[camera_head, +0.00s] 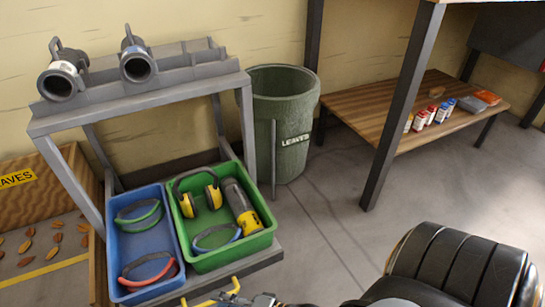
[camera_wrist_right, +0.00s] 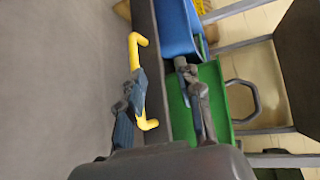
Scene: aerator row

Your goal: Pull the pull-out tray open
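The pull-out tray (camera_head: 270,254) is a grey slab low in a grey metal rack. A blue bin (camera_head: 112,240) and a green bin (camera_head: 232,262) stand on it. Its yellow handle (camera_head: 197,303) shows at the bottom edge of the head view. In the right wrist view the handle (camera_wrist_right: 148,124) is a yellow bracket along the tray's front edge (camera_wrist_right: 152,25). My right gripper (camera_wrist_right: 163,97) is open, its fingers apart. One finger overlaps the middle of the handle; the other lies over the green bin. I cannot tell whether they touch. My left gripper is not in view.
Ear muffs (camera_head: 213,196) and a flashlight-like cylinder (camera_head: 241,207) lie in the green bin. A green waste can (camera_head: 290,120) stands right of the rack, and a wooden leaf box (camera_head: 42,182) left. A black ribbed shape (camera_head: 455,268) fills the lower right. Floor between is clear.

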